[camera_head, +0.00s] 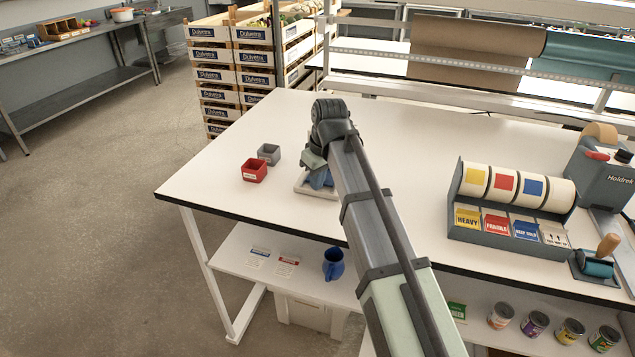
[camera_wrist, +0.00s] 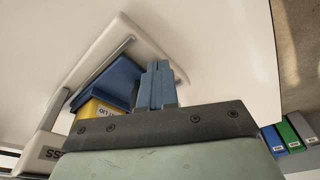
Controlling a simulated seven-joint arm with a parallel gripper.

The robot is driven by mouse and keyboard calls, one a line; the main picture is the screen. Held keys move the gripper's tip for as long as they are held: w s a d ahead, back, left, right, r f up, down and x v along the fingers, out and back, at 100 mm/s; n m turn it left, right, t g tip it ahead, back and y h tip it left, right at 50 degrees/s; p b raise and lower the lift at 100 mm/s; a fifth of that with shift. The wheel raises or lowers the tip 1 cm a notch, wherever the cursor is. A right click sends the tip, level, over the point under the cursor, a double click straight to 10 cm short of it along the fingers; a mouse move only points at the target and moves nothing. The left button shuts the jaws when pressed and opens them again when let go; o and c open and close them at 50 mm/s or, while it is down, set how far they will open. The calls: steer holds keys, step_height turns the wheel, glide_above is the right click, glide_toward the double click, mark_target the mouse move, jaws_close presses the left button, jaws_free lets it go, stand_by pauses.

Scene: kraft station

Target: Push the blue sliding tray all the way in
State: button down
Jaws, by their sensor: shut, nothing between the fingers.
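The blue sliding tray (camera_wrist: 122,75) shows in the wrist view between metal rails on a white base (camera_wrist: 125,28).
A red bin (camera_head: 254,171) and a grey bin (camera_head: 269,154) stand just left of the base. A label dispenser (camera_head: 460,228) stands to the right. The white table (camera_head: 215,172) is clear around the bins. A blue mug (camera_head: 333,264) is on the lower shelf.

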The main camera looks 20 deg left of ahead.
steer(key=shift+s+r, duration=0.1)
steer(key=shift+s, duration=0.3)
steer(key=a+v, duration=0.1)
steer(key=v, duration=0.6)
steer(key=shift+w+a, duration=0.15)
steer(key=shift+w, duration=0.2)
stand_by(0.4)
stand_by(0.3)
